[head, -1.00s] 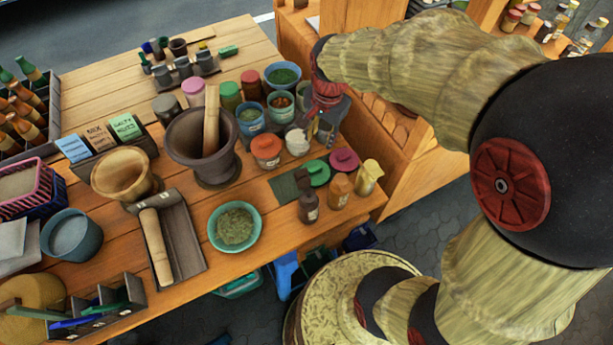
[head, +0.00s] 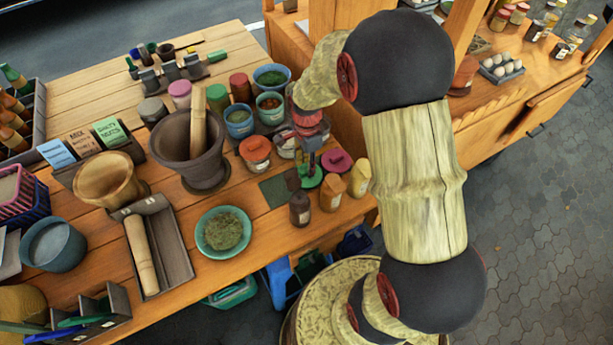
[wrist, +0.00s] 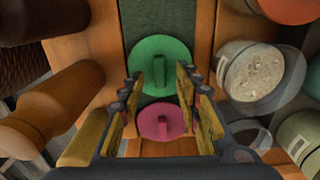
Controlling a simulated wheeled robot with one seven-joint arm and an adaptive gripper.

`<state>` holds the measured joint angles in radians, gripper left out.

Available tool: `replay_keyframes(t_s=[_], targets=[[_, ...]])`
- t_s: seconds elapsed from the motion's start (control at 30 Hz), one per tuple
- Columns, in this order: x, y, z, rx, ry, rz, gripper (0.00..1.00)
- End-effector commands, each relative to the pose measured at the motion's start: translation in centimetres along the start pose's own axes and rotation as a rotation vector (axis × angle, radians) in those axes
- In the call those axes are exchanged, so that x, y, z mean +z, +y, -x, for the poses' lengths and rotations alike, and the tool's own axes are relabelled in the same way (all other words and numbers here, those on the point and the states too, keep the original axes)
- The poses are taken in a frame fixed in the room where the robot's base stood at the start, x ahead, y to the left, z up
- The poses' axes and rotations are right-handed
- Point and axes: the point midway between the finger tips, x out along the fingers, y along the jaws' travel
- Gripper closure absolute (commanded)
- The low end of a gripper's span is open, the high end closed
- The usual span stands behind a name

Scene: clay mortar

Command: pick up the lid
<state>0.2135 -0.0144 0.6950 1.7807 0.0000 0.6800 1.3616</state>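In the wrist view the green lid (wrist: 153,62) is ahead of the fingertips, and the pink lid (wrist: 161,124) shows lower, between the fingers. My gripper (wrist: 160,82) is open and empty, above the lids, with its fingers on either side of the green lid's handle line. In the head view my gripper (head: 310,158) partly hides the green lid.
A brown bottle (head: 300,208), a tan bottle (head: 332,193) and a yellow jug (head: 359,178) stand close in front. An orange-lidded jar (head: 255,152) and a glass jar (wrist: 252,76) of pale grains stand nearby. A mortar (head: 190,150) is farther left.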

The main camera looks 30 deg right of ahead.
Motion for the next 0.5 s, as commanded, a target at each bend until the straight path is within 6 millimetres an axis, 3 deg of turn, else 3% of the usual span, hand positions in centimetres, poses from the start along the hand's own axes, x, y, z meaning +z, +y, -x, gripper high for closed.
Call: replay_keyframes(t_s=[0.03, 0.13, 0.37, 0.5], targets=[[0.0, 0.1, -1.2, 0.003, -0.001, 0.000, 0.67], [0.0, 0.0, -2.4, 0.002, 0.000, 0.000, 0.67], [0.0, 0.0, -2.5, 0.000, 0.000, 0.001, 0.67], [0.0, 0.0, -2.5, 0.000, 0.000, 0.001, 0.73]])
